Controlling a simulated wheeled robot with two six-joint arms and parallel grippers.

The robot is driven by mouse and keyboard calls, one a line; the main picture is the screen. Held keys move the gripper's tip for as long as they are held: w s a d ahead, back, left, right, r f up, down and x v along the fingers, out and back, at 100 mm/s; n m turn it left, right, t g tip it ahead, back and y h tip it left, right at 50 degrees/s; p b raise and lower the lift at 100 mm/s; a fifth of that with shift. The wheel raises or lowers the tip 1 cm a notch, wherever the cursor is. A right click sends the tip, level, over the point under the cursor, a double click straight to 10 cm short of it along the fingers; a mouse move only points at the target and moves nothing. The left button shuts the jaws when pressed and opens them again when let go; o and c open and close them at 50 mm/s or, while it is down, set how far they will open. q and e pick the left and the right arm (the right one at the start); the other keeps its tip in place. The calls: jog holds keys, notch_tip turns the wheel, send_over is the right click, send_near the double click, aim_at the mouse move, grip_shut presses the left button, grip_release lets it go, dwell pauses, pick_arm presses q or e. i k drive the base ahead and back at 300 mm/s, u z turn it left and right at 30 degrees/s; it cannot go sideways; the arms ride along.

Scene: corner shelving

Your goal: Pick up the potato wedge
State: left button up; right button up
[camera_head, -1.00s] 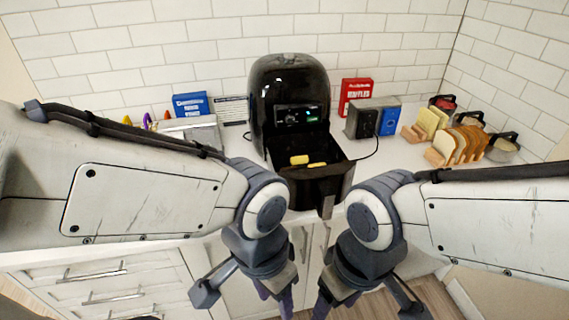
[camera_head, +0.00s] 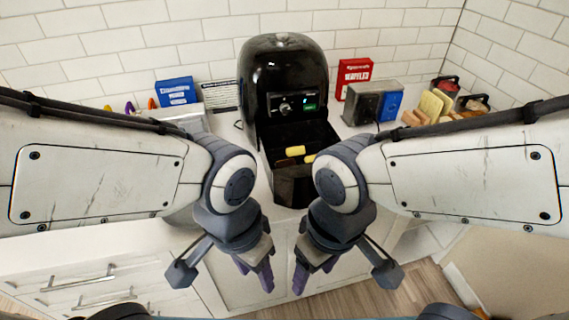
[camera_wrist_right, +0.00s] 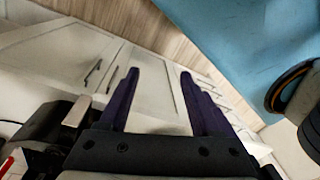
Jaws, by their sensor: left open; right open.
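Two yellow potato wedges, one at the left (camera_head: 295,151) and one at the right (camera_head: 309,158), lie in the open drawer (camera_head: 292,185) of the black air fryer (camera_head: 283,80) in the head view. The drawer is partly hidden by my right arm. My left gripper (camera_head: 254,274) is open and empty, in front of and below the counter edge. My right gripper (camera_head: 313,274) is open and empty beside it, also below the drawer. In the right wrist view my right gripper (camera_wrist_right: 158,80) has its fingers apart with nothing between them; no wedge shows there.
A toaster (camera_head: 364,103), a red box (camera_head: 354,79) and bread slices (camera_head: 432,105) stand right of the fryer. A blue box (camera_head: 175,92) and a sign (camera_head: 220,96) stand left. White cabinets (camera_head: 90,280) lie below the counter.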

aim_at(286, 162)
jog(key=k, duration=0.55)
jog(key=u, duration=0.2)
jog(key=i, duration=0.95)
jog(key=u, duration=0.75)
